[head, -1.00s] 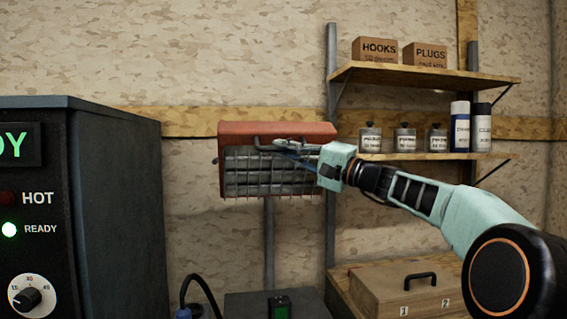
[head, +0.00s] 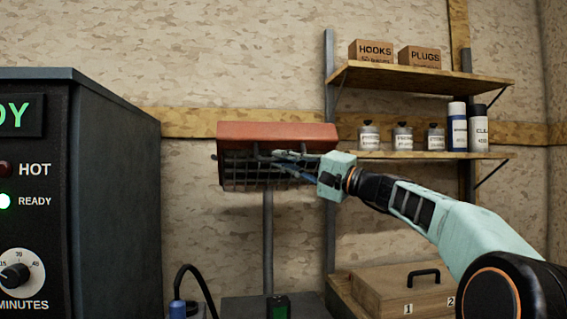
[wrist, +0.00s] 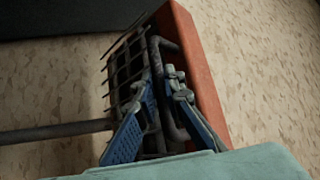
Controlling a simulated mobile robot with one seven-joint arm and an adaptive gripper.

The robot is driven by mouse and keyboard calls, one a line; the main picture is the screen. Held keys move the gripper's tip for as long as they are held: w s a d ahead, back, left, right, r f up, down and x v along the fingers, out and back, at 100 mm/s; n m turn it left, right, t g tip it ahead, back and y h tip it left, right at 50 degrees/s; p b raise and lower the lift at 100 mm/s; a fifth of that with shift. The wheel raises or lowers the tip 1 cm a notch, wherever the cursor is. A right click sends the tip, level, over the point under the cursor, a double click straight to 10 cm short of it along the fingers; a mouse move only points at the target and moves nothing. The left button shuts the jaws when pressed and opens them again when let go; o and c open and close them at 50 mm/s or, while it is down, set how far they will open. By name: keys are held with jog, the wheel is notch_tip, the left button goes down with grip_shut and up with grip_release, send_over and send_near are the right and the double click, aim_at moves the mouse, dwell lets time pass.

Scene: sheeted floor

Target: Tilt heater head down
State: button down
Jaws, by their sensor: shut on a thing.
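The heater head (head: 280,134) has an orange-red housing and a dark wire grille (head: 240,173), and sits on a grey post (head: 268,235). Its grille is foreshortened in the head view, facing partly downward. A dark bar handle (wrist: 156,62) runs along its front in the wrist view. My gripper (head: 285,157) is in front of the head, coming from the right. In the wrist view my gripper (wrist: 165,88) has its blue-padded fingers closed on the handle on both sides.
A dark control cabinet (head: 115,190) with a READY light stands at the left. Two wall shelves (head: 425,82) with boxes, jars and bottles are behind my arm at the right. A wooden case (head: 385,295) sits low at the right. Open wall lies left of the heater.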

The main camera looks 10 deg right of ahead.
jog(key=shift+w+f, duration=0.1)
jog(key=shift+f, duration=0.15)
jog(key=c, duration=2)
grip_release()
jog(key=shift+r, duration=0.1)
jog(key=v, duration=1.2)
